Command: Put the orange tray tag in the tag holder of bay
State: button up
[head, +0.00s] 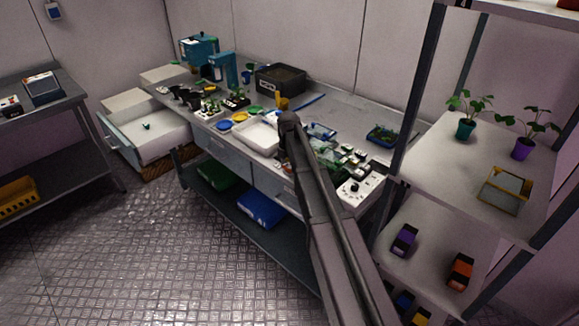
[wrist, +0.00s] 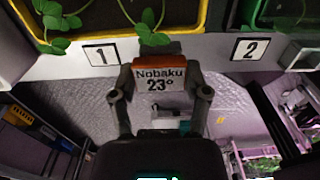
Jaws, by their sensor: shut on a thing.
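The orange tray tag (wrist: 160,78) has an orange top edge and a pale face reading "Nobaku 23°". It is between the two fingers of my gripper (wrist: 162,92), which is shut on it in the wrist view. Beyond it is a pale shelf edge with a label "1" (wrist: 101,55) at upper left and a label "2" (wrist: 250,49) at upper right. The tag is between the two labels in the picture, nearer label 1. I cannot make out a tag holder for certain. The head view shows my arm over the bench, but not the tag.
A yellow tray (wrist: 190,28) with green leaves is above label 1, and a green tray (wrist: 262,14) is above label 2. Pale blocks (wrist: 303,56) stand out near the right edge. In the head view, the bench (head: 335,105) is crowded, and shelves (head: 440,165) with potted plants stand right.

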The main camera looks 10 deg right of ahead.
jog(key=o, duration=0.9)
jog(key=shift+c, duration=0.2)
jog(key=shift+r, duration=0.1)
notch_tip(320, 180, up, 12)
jog(key=p, duration=1.2)
jog(key=shift+s, duration=0.15)
